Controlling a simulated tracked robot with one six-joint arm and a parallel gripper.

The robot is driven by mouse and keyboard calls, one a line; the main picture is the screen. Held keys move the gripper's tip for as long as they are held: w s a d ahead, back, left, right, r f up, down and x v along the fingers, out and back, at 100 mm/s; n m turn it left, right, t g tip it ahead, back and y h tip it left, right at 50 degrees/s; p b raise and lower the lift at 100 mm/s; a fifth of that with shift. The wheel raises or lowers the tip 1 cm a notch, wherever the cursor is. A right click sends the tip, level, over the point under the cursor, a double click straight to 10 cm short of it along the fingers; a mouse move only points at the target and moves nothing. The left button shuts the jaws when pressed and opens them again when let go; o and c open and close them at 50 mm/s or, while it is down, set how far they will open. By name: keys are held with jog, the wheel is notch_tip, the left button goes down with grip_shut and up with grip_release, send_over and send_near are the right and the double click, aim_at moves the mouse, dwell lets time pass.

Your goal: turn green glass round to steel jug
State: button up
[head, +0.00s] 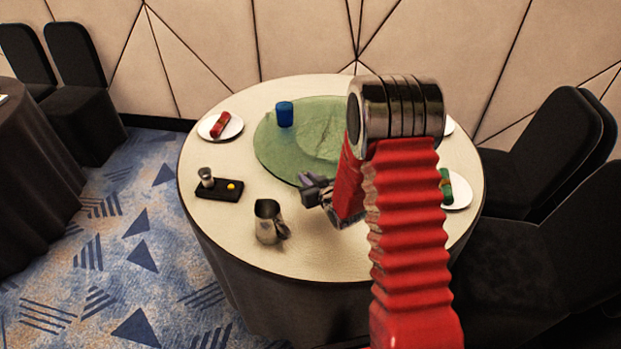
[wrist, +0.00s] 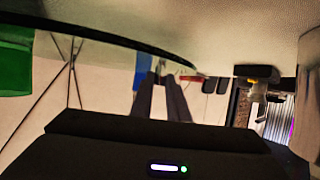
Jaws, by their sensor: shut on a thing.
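The steel jug (head: 266,222) stands upright at the table's front left, with its handle to the right. A round, translucent green turntable (head: 270,150) lies in the middle of the table. My gripper (head: 314,188) is at the turntable's near edge, shut on its rim; in the wrist view the grey fingers (wrist: 160,80) meet that rim. The green glass (wrist: 15,68) shows in the upside-down wrist view, cut off at the left edge. I do not see it in the head view, where my red arm hides the turntable's right part.
A blue glass (head: 285,114) stands at the turntable's back left. A black tray (head: 215,195) with a small metal cup and a yellow item is left of the jug. Plates (head: 207,133) with rolls sit at the sides. Black chairs (head: 550,150) stand at the right.

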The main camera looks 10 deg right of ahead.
grip_shut()
